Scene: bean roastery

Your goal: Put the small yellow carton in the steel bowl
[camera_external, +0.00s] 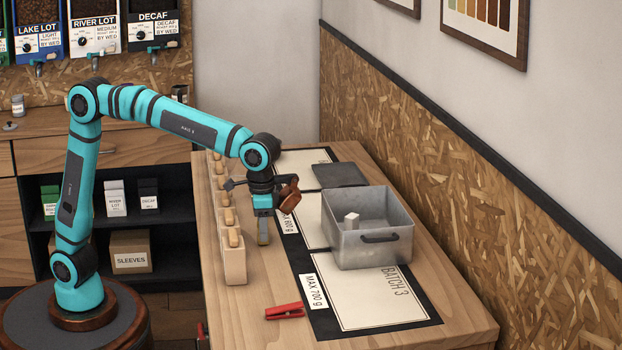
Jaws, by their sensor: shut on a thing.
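My gripper (263,215) points down over the table, just right of the wooden rack. It is shut on a small, narrow, dull yellowish thing (263,236); the fingers hide part of it, and I cannot tell for sure that it is the yellow carton. I cannot tell whether it touches the table. I make out no round steel bowl. A grey metal bin (375,247) with a dark handle stands open to the right of my gripper, on the mats. A small white block (351,220) shows inside the bin.
The wooden rack (235,262) with several knobs runs along the table's left side. A brown wooden object (289,194) is close beside my gripper. A red clip (285,311) lies in front. The Batch 3 mat (376,307) is clear in front of the bin. A dark flat plate (340,174) lies behind it.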

